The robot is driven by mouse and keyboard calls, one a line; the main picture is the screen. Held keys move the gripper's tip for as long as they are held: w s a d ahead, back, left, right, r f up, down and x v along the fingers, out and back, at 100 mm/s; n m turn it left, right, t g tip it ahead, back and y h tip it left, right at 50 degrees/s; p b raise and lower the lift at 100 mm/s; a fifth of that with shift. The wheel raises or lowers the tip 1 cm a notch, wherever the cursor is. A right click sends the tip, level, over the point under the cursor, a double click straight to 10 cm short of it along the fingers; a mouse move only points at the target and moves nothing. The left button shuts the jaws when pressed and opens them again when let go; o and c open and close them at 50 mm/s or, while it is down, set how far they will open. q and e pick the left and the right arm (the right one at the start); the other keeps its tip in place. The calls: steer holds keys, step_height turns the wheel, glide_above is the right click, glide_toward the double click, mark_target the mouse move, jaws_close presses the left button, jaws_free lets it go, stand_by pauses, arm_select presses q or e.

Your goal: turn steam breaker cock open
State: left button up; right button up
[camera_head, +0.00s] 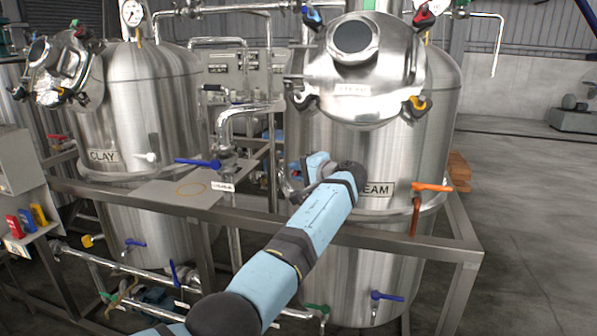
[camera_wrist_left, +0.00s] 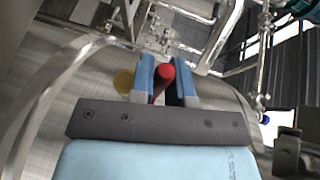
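The steel tank labelled STEAM (camera_head: 340,260) fills the middle right of the head view. My left arm reaches up to its left side, and the left gripper (camera_head: 295,185) is there, mostly hidden behind my wrist. In the left wrist view, the two blue fingers of my left gripper (camera_wrist_left: 165,82) stand on either side of a red rounded handle (camera_wrist_left: 166,72). The gap is narrow, and I cannot tell whether both fingers press on it. No label for the breaker cock is readable. My right gripper is not in view.
An orange-handled valve (camera_head: 432,187) sits right of the STEAM label. A CLAY tank (camera_head: 150,90) stands at left, with a blue-handled valve (camera_head: 198,162) before it. A metal frame rail (camera_head: 400,240) crosses in front.

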arm_select(q)
steer(key=o, duration=0.4)
steer(key=shift+s+d, duration=0.2)
steer(key=shift+d, duration=0.1)
steer(key=v, duration=1.3)
steer(key=shift+s, duration=0.1)
